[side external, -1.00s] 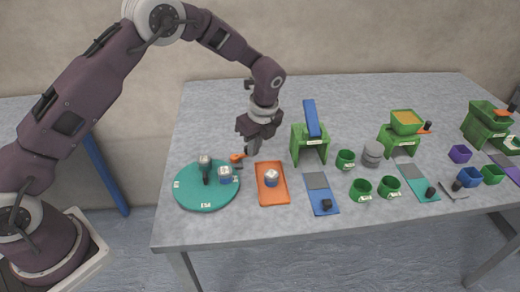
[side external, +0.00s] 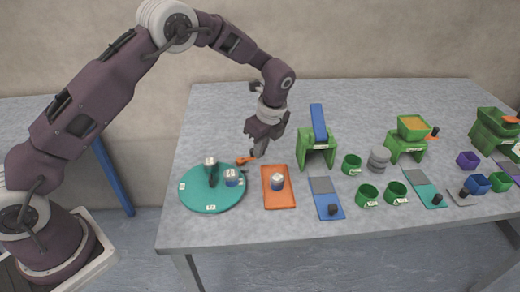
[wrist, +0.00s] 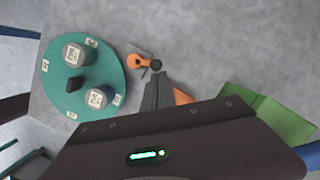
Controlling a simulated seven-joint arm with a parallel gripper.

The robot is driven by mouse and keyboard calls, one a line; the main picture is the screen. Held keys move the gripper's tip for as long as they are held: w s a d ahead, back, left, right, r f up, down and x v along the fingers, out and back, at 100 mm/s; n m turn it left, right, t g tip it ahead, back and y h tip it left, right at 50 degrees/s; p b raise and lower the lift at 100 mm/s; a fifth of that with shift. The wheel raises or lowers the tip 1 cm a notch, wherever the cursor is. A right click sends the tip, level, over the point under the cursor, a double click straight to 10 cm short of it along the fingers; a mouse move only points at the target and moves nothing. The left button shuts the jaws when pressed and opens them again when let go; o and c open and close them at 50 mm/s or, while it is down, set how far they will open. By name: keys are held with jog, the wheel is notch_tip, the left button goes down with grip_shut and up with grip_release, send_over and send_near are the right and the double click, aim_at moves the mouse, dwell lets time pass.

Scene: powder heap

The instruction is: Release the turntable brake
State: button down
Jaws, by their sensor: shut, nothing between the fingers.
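The turntable is a teal disc (side external: 200,201) at the table's left, with small white labels on its rim and a black upright handle near its middle. It also shows in the wrist view (wrist: 103,58). An orange lever (wrist: 138,61), likely the brake, sits just beside the disc's edge, with a dark round knob (wrist: 155,65) at one end. It is small in the side view (side external: 242,161). My gripper (side external: 257,156) is shut and empty, pointing down close beside the lever. In the wrist view its fingertips (wrist: 157,76) are by the knob; I cannot tell whether they touch it.
Two lidded jars (side external: 231,179) stand on the disc. An orange tray (side external: 279,200) with another jar lies just right of it. A green stand (side external: 317,156) with a blue chute, green cups and other stands fill the right. The table's back left is clear.

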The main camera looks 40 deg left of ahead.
jog(key=n, duration=0.1)
jog(key=w+a+n, duration=0.1)
jog(key=n, duration=0.1)
jog(key=a+n+g, duration=0.1)
jog(key=n, duration=0.1)
jog(key=shift+w, duration=0.35)
jog(key=n, duration=0.1)
jog(key=a+n, duration=0.1)
jog(key=n+g, duration=0.1)
jog(key=shift+w+a+n+h, duration=0.25)
jog(key=shift+a+n+h, duration=0.05)
jog(key=shift+n, duration=0.1)
jog(key=a+n, duration=0.1)
jog(key=n, duration=0.1)
jog(key=shift+a+n+h, duration=0.15)
jog(key=shift+n+h, duration=0.15)
jog(key=shift+n, duration=0.1)
jog(key=shift+s, duration=0.1)
jog(key=shift+s+d, duration=0.4)
jog(key=shift+s, duration=0.2)
jog(key=v, duration=0.7)
jog(key=shift+w, duration=0.15)
